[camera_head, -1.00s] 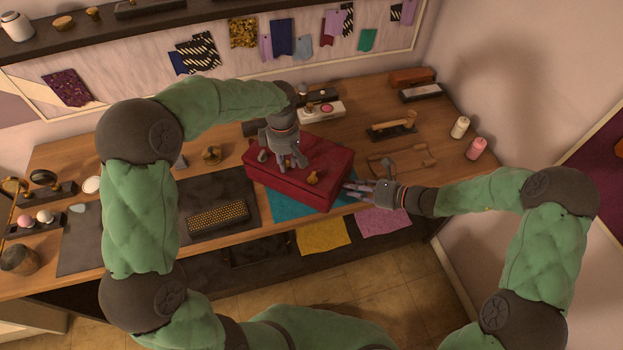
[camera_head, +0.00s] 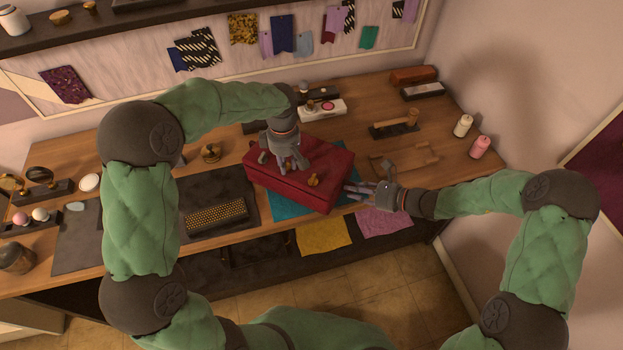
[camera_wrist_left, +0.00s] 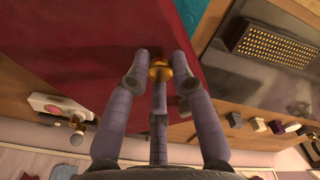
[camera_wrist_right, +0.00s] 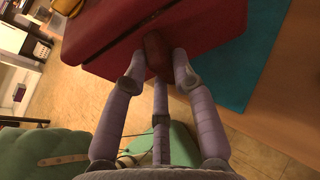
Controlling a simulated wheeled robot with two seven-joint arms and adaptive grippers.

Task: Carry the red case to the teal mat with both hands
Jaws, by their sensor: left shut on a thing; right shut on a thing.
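The red case (camera_head: 325,163) is level at the table's front edge, over part of the teal mat (camera_head: 287,207). The mat shows along its front and, in the right wrist view (camera_wrist_right: 240,65), beside it. I cannot tell whether the case touches it. My left gripper (camera_head: 291,165) is above the lid; in the left wrist view its fingers are shut around a brass knob (camera_wrist_left: 160,69) on the case. My right gripper (camera_head: 356,188) is at the case's right end; its fingers are shut on a dark red handle (camera_wrist_right: 156,50). A brass knob (camera_head: 314,180) also shows on the lid.
A studded dark box (camera_head: 216,214) stands on a dark mat to the left. White (camera_head: 463,125) and pink (camera_head: 480,147) spools stand at the right.

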